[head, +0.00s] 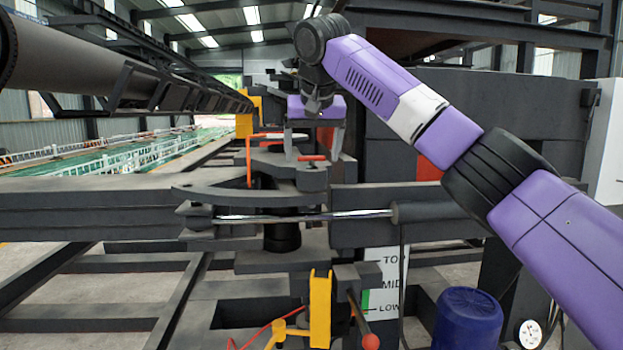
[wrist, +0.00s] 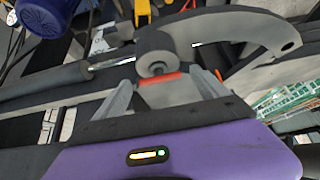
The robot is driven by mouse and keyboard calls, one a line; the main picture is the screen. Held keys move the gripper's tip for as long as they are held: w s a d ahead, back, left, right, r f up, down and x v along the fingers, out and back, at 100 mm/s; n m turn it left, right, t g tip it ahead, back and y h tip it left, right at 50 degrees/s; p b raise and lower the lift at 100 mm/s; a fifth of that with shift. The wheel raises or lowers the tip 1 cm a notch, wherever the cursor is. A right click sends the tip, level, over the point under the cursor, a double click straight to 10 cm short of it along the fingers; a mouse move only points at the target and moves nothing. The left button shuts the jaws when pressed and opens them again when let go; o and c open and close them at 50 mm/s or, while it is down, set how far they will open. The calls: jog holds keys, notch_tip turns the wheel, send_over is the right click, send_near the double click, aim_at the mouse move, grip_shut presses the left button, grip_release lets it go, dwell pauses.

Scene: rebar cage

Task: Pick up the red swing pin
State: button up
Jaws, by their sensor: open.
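A short red-orange bar, seemingly the red swing pin (head: 312,158), lies horizontally at the rounded end of a dark swing arm (head: 225,193). It also shows in the wrist view (wrist: 163,79), beside the round boss (wrist: 157,55) of the curved arm. My gripper (head: 312,152) is open above the boss, with its fingers pointing down. In the wrist view my fingertips (wrist: 161,80) stand on either side of the red bar, apart from it. Part of the pin may be hidden; I cannot tell whether it touches anything below.
A bent orange-red rod (head: 248,160) stands left of my gripper. A shiny piston rod (head: 300,216) crosses in front of the swing arm. Yellow brackets (head: 320,308), a red-knobbed lever (head: 370,341) and a blue motor (head: 467,320) sit lower. Dark beams crowd the area.

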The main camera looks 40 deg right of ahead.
jog(key=shift+c, duration=0.2)
grip_shut()
jog(key=shift+r, duration=0.1)
jog(key=shift+r, duration=0.15)
